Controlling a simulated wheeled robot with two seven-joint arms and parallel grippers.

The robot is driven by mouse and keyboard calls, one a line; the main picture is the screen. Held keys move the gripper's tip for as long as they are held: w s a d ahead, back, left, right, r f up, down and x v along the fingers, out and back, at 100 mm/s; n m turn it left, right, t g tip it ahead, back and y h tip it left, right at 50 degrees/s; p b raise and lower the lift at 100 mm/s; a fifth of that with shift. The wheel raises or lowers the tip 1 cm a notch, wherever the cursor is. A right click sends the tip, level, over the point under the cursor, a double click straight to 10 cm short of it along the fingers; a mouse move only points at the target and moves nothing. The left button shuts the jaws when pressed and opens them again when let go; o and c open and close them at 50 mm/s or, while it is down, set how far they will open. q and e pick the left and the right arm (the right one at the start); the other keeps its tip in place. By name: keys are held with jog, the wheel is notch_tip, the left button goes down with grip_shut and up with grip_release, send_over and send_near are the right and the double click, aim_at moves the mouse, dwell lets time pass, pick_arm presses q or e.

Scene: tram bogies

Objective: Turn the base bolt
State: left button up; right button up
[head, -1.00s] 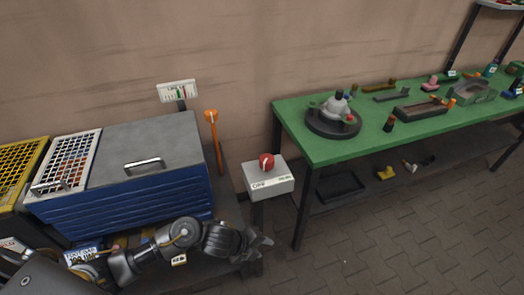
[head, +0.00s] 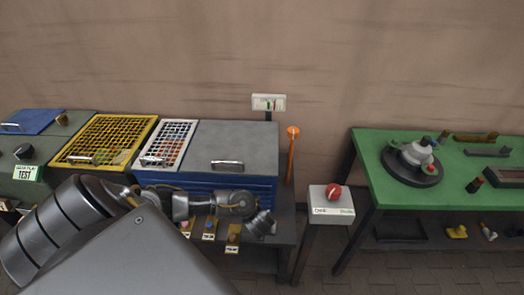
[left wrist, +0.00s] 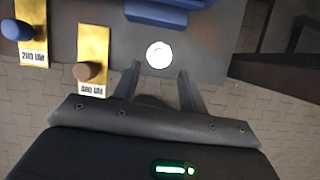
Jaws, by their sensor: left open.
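No bolt can be made out for certain. A pale domed part with a red knob on a dark round base (head: 411,165) stands on the green bench, far to the right of my left gripper. My left gripper (head: 264,222) is low at the front right edge of the blue cabinet's bench. In the left wrist view the left gripper (left wrist: 160,76) is open, its fingers apart with nothing held. A white round spot (left wrist: 159,55) shows just beyond the fingertips; I cannot tell what it is. My right gripper is not in view.
A grey box with a red knob (head: 333,193) stands on a post right of my left gripper. Yellow tags (head: 209,228) with knobs line the bench front. The blue cabinet (head: 250,185) has grille lids beside it. The green bench (head: 384,208) is at right; floor lies between.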

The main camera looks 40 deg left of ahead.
pick_arm(q)
jog(key=b+x, duration=0.1)
jog(key=x, duration=0.5)
jog(key=shift+w+b, duration=0.1)
jog(key=shift+b, duration=0.3)
grip_shut()
